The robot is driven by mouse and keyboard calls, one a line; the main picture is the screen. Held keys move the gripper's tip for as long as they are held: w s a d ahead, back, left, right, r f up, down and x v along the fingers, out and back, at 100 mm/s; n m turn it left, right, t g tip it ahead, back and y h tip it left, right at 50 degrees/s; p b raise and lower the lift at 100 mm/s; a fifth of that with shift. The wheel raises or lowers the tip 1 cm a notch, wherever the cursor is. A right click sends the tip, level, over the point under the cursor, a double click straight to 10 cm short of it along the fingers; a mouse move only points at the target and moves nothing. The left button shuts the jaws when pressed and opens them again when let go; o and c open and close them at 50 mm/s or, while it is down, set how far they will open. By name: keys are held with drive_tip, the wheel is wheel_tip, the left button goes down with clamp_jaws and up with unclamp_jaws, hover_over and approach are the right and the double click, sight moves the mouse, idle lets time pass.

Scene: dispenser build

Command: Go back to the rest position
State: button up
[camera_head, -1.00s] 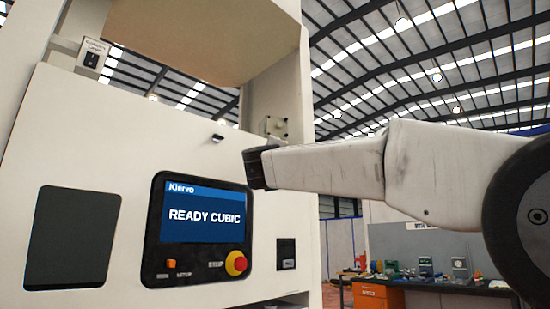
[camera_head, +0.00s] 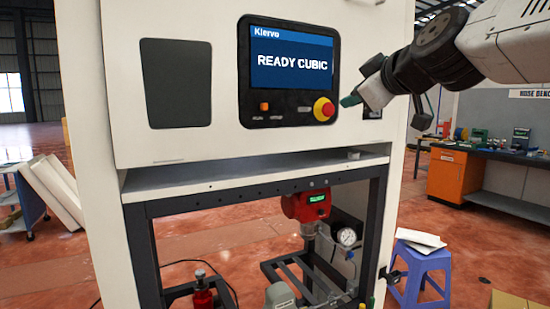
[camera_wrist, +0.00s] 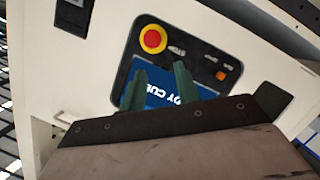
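My gripper (camera_head: 352,100) is at the end of my arm on the right in the camera_head view, close to the right side of the machine's control panel (camera_head: 245,100). In the wrist view, its two green fingers (camera_wrist: 159,88) stand apart with nothing between them, in front of the panel. The panel's screen (camera_head: 291,62) reads "READY CUBIC". The red and yellow stop button (camera_head: 324,109) sits below the screen and also shows in the wrist view (camera_wrist: 153,39). Whether the fingers touch the machine cannot be told.
The white machine (camera_head: 115,90) stands ahead, with an open dark frame and a red device (camera_head: 305,205) below. A purple stool (camera_head: 422,268) stands to its right. An orange cabinet (camera_head: 455,176) with a bench is behind at right. A cart (camera_head: 30,208) is at left.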

drive_tip(key=s+d+f+m+g+h, duration=0.1)
drive_tip(key=s+d+f+m+g, duration=0.2)
drive_tip(key=s+f, duration=0.7)
drive_tip(key=s+d+f+m+g+h, duration=0.2)
drive_tip(key=s+f+g, duration=0.4)
drive_tip(key=s+f, duration=0.4)
drive_tip(key=s+d+f+m+g+h, duration=0.1)
drive_tip(key=s+d+f+m+g, duration=0.3)
drive_tip(key=s+f, duration=0.6)
wheel_tip(320, 180, down, 2)
drive_tip(key=shift+s+d+f+m, duration=0.15)
drive_tip(key=shift+s+d+m, duration=0.35)
drive_tip(key=shift+m, duration=0.5)
drive_tip(key=shift+w, duration=0.15)
